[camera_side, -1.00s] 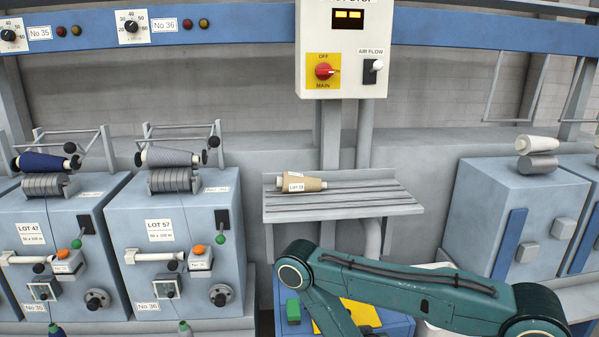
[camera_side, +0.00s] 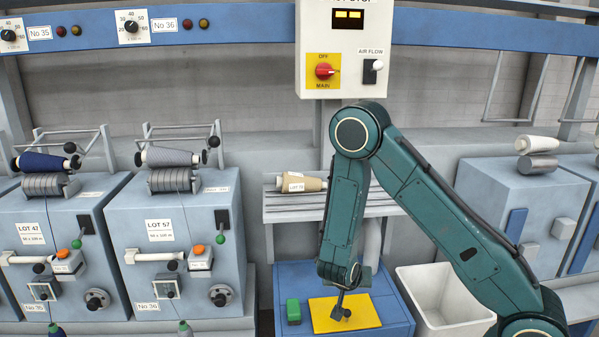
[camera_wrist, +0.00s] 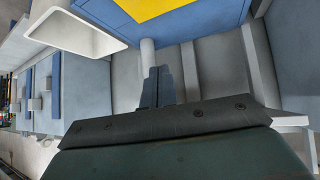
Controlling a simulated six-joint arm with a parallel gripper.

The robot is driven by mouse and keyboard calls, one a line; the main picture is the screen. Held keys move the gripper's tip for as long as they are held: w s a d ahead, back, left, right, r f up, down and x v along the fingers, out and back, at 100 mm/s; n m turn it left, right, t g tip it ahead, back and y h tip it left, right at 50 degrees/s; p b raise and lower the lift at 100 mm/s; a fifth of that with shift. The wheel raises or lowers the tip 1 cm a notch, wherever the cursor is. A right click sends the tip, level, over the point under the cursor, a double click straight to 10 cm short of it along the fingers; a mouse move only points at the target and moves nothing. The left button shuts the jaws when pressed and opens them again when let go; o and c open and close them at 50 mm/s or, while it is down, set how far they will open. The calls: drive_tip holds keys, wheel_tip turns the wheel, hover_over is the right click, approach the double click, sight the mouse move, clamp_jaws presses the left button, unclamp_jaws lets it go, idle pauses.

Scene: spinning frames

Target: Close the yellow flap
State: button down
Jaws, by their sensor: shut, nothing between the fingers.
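The yellow flap (camera_side: 362,316) is a flat yellow panel on top of a blue cabinet (camera_side: 290,272) at the bottom middle of the side view. It appears to lie flat on the top. Part of it also shows at the top of the wrist view (camera_wrist: 150,7). My gripper (camera_side: 342,312) points down over the flap and hides a little of its middle. Its small fingers are together and hold nothing. I cannot tell whether they touch the flap.
A green block (camera_side: 293,311) sits on the cabinet left of the flap. A white open bin (camera_side: 402,280) stands just right, also in the wrist view (camera_wrist: 75,30). Behind is a grey slatted shelf (camera_side: 285,215) with a tan bobbin (camera_side: 302,184). Winding machines (camera_side: 165,240) stand at left.

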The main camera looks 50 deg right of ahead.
drive_tip(key=s+a+r+n+y, duration=0.2)
drive_tip(key=s+a+r, duration=0.15)
drive_tip(key=r, duration=0.55)
drive_tip(key=s+a+r+n+y, duration=0.2)
drive_tip(key=s+a+r+y, duration=0.15)
drive_tip(key=r, duration=0.55)
drive_tip(key=s+a+r+n+y, duration=0.2)
drive_tip(key=s+a+r, duration=0.15)
drive_tip(key=r, duration=0.45)
drive_tip(key=w+d+f+m+g, duration=0.3)
drive_tip(key=w+d+f+m, duration=0.75)
drive_tip(key=w+m, duration=0.25)
drive_tip(key=d+f+m+g, duration=0.1)
drive_tip(key=d+f+m, duration=0.2)
drive_tip(key=f, duration=0.4)
drive_tip(key=w+d+f+m+g+y, duration=0.1)
drive_tip(key=d+f+m, duration=0.1)
drive_tip(key=f+m, duration=0.2)
drive_tip(key=w+d+f+m, duration=0.1)
drive_tip(key=d+f+m, duration=0.2)
drive_tip(key=f, duration=0.7)
drive_tip(key=shift+d+m+g, duration=0.3)
drive_tip(key=shift+g, duration=0.1)
